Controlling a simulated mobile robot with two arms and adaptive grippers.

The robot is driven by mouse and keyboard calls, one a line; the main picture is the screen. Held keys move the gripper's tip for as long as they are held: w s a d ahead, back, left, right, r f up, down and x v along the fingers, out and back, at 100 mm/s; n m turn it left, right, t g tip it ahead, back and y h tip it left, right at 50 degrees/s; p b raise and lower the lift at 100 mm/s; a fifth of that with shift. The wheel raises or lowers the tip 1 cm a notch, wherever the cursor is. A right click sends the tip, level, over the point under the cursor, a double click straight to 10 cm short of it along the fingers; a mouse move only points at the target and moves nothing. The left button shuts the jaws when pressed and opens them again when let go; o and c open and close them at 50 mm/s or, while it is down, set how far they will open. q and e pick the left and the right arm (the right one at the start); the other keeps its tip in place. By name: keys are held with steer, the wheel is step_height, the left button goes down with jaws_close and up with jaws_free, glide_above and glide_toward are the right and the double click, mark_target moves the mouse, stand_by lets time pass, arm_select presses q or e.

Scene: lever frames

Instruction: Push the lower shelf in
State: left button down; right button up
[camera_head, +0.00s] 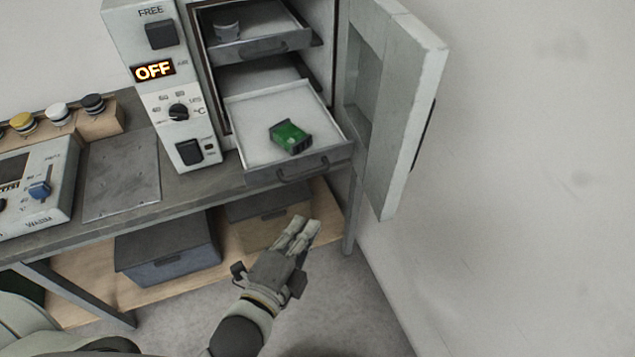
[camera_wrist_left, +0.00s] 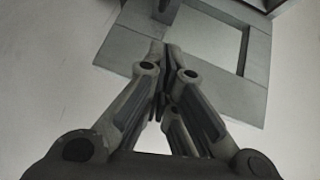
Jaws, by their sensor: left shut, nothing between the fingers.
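The lower shelf (camera_head: 245,115) is a pale drawer-like tray with a dark handle (camera_head: 303,169) on its front. It is pulled out of the oven cabinet, and a green block-like item (camera_head: 290,137) lies on it. My left gripper (camera_head: 304,224) is shut and empty. In the head view it shows below the shelf's front and handle, apart from them. In the left wrist view the closed fingers (camera_wrist_left: 167,60) show in front of the open door (camera_wrist_left: 190,55). My right gripper is in neither view.
The open cabinet door (camera_head: 390,100) stands to the right of the shelf, close to the wall. An upper shelf (camera_head: 260,42) with a small cup (camera_head: 227,28) is above. The workbench edge (camera_head: 110,215) and storage boxes (camera_head: 165,250) are at the lower left.

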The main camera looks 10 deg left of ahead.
arm_select(q)
steer(key=p, duration=0.2)
glide_toward(325, 170)
steer(key=w+d, duration=0.2)
steer(key=d, duration=0.1)
steer(key=shift+w+a+f+p, duration=0.2)
steer(key=shift+w+a, duration=0.35)
steer(key=shift+w, duration=0.05)
steer(key=shift+w+a+f+p, duration=0.2)
steer(key=shift+w+a+f, duration=0.05)
steer(key=shift+w+a, duration=0.3)
